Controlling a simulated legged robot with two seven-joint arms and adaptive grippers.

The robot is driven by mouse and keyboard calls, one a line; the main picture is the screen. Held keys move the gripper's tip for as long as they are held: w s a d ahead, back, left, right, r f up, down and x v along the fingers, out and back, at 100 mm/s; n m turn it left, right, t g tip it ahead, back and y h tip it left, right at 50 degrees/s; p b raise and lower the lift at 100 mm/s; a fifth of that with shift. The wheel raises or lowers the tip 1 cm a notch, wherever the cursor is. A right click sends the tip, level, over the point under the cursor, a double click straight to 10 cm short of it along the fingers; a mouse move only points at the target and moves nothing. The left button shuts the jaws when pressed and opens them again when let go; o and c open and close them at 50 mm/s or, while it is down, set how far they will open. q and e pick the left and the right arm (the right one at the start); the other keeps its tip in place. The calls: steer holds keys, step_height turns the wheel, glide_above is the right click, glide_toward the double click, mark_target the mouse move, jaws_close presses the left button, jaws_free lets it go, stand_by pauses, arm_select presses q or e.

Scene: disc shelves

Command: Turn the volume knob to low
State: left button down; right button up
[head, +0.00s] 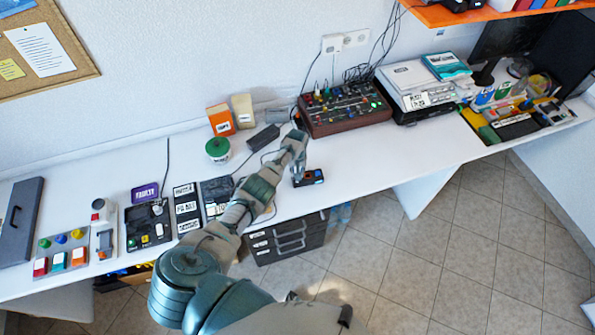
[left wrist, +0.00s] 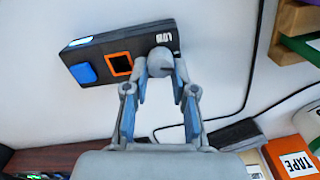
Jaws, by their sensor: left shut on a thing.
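A small black box (left wrist: 110,52) with a blue button (left wrist: 82,74), an orange-framed square and a round grey knob (left wrist: 160,58) fills the upper middle of the left wrist view. A white label beside the knob appears to read LOW. The box (head: 314,177) also shows in the head view, near the front edge of the desk. My left gripper (left wrist: 160,76) is shut on the knob, with a fingertip on either side of it. In the head view my left gripper (head: 298,172) partly covers the box. The knob's pointer cannot be made out. My right gripper is not in view.
The white desk (head: 430,146) is clear to the right of the box. A brown control panel (head: 345,112) stands behind it. A green-lidded tub (head: 217,148) and an orange box (head: 221,120) stand to the left. A black cable runs close by.

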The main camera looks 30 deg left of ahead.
arm_select(q)
steer(key=n, duration=0.4)
steer(key=shift+n, duration=0.4)
stand_by(0.4)
steer(key=c, duration=0.9)
jaws_free()
steer(key=shift+c, duration=0.2)
step_height(320, 180, up, 12)
steer(key=shift+w+f, duration=0.1)
